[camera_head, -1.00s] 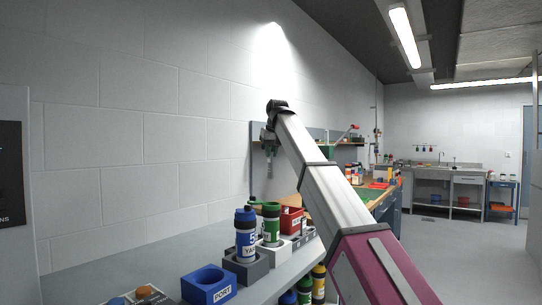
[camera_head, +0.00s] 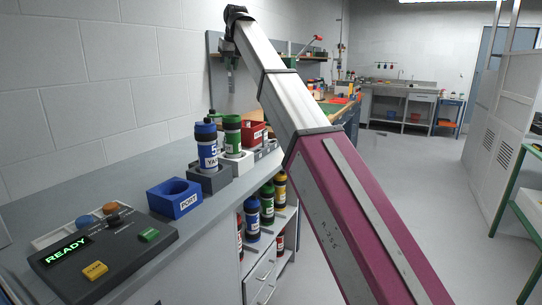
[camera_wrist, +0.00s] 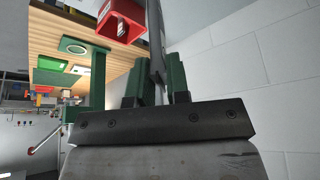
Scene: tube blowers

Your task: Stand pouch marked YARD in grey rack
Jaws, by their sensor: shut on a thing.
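The pouch marked YARD (camera_head: 207,152), a dark-capped blue canister with a 5 and a white label, stands upright in a grey block-shaped rack (camera_head: 209,181) on the counter. My gripper (camera_head: 229,62) is beyond it, high near the wall and apart from it. In the wrist view, the green fingers of my gripper (camera_wrist: 156,88) are shut on a thin grey strip-like thing (camera_wrist: 154,35). I cannot tell what this thing is.
A blue PORT block (camera_head: 174,197) and a control box reading READY (camera_head: 95,255) stand nearer on the counter. A green canister (camera_head: 232,135) and a red bin (camera_head: 254,133) stand beyond. Several canisters fill a shelf below.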

